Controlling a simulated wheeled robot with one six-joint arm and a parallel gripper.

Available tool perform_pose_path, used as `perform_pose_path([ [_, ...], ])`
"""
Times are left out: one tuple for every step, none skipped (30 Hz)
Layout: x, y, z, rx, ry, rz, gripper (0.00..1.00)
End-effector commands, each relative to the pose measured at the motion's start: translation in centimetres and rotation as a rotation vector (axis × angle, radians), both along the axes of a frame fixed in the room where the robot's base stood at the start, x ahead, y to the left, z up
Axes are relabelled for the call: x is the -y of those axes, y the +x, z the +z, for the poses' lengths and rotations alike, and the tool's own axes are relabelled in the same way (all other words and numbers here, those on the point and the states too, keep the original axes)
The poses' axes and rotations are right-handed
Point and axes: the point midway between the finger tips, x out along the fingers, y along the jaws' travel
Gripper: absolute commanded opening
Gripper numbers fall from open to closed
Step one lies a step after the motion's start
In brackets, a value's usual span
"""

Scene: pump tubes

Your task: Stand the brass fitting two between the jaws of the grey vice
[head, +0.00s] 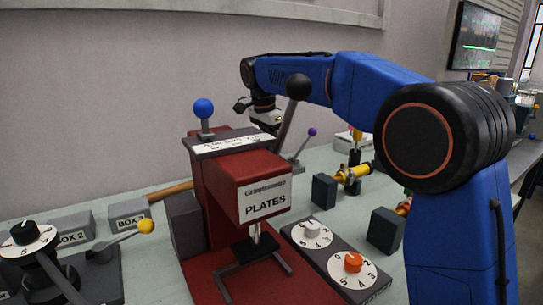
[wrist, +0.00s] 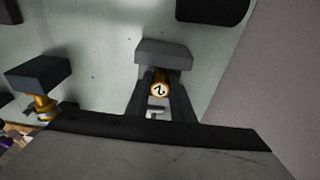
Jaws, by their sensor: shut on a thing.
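The brass fitting two (wrist: 159,90), a small brass piece with a white end face marked 2, shows in the middle of the wrist view. My gripper (wrist: 162,98) is shut on it, with a dark finger on either side. A dark grey block (wrist: 163,53) shows just beyond the fitting; it may be part of the grey vice, and I cannot tell whether they touch. In the head view my gripper (head: 268,117) is behind the red press, its fingertips and the fitting hidden.
The red press (head: 236,191) marked PLATES stands tall in front of my gripper, with levers beside it. A dial panel (head: 337,262), grey blocks (head: 324,191) and a yellow brass fitting (head: 352,174) lie to its right. Another block (wrist: 38,72) shows left in the wrist view.

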Motion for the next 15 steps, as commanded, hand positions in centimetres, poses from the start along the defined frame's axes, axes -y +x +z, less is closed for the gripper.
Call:
perform_pose_path([
  [0.01, -0.02, -0.17, 0.001, 0.001, 0.0, 0.0],
  [0.01, -0.02, -0.23, 0.001, 0.001, 0.0, 0.0],
  [0.01, -0.01, -0.26, 0.001, 0.001, 0.0, 0.0],
  [0.0, 0.0, -0.26, 0.001, 0.001, 0.0, 0.0],
  [0.01, 0.0, -0.25, 0.001, 0.001, 0.0, 0.0],
  [0.01, 0.0, -0.24, 0.001, 0.001, 0.0, 0.0],
  [0.01, 0.0, -0.24, 0.001, 0.001, 0.0, 0.0],
  [0.01, 0.0, -0.24, 0.001, 0.001, 0.0, 0.0],
  [0.0, 0.0, -0.26, 0.001, 0.001, 0.0, 0.0],
  [0.0, 0.0, -0.3, 0.001, 0.001, 0.0, 0.0],
  [0.0, 0.0, -0.38, 0.001, 0.001, 0.0, 0.0],
  [0.0, 0.0, -0.47, 0.001, 0.001, 0.0, 0.24],
  [0.0, 0.01, -0.44, 0.001, 0.001, 0.0, 0.31],
  [0.0, 0.01, -0.43, 0.001, 0.001, 0.0, 0.38],
  [0.0, 0.01, -0.42, 0.001, 0.001, 0.0, 0.4],
])
